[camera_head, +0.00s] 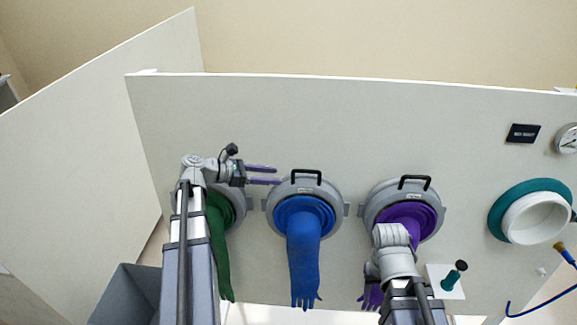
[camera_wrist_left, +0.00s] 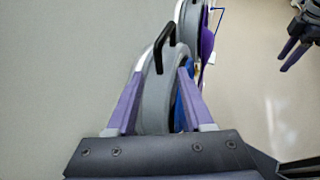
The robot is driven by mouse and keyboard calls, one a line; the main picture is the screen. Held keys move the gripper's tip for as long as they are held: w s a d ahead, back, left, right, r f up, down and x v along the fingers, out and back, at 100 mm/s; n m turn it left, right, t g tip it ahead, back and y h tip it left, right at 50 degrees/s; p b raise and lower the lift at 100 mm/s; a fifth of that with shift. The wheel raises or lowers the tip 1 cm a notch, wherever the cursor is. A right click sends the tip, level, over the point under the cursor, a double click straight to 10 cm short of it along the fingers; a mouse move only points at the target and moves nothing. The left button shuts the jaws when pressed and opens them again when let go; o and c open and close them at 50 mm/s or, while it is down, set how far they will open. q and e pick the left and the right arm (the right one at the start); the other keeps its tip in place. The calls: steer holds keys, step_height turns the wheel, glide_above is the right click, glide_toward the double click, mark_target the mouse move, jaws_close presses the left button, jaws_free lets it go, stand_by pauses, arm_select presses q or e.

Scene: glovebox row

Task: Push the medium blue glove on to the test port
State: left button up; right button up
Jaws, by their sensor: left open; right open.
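The blue glove (camera_head: 304,262) hangs fingers down from the grey ring port (camera_head: 328,190) in the middle of the panel, with a black handle on top. My left gripper (camera_head: 277,175) is open and empty at the upper left of that ring. In the left wrist view, the open fingers stand either side of the ring's edge (camera_wrist_left: 154,85), with a strip of blue (camera_wrist_left: 180,108) by one finger. Contact cannot be told. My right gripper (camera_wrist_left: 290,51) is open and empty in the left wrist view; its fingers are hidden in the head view. A white round port with a teal ring (camera_head: 508,201) is at right.
A green glove (camera_head: 219,250) hangs behind my left arm. A purple glove (camera_head: 416,212) on another ring is partly covered by my right arm. A white plate with a teal knob (camera_head: 450,281), a hose (camera_head: 540,302) and a gauge (camera_head: 568,140) are at right.

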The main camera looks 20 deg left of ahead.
mark_target(294, 173)
arm_select(q)
steer(key=b+x, duration=0.2)
steer(key=x, duration=0.4)
steer(key=shift+w+d+r, duration=0.1)
steer(key=shift+w, duration=0.2)
steer(key=shift+w+d+b, duration=0.35)
steer(key=shift+w+d, duration=0.1)
steer(key=shift+d, duration=0.1)
jaws_close()
stand_by(1.0)
stand_by(0.3)
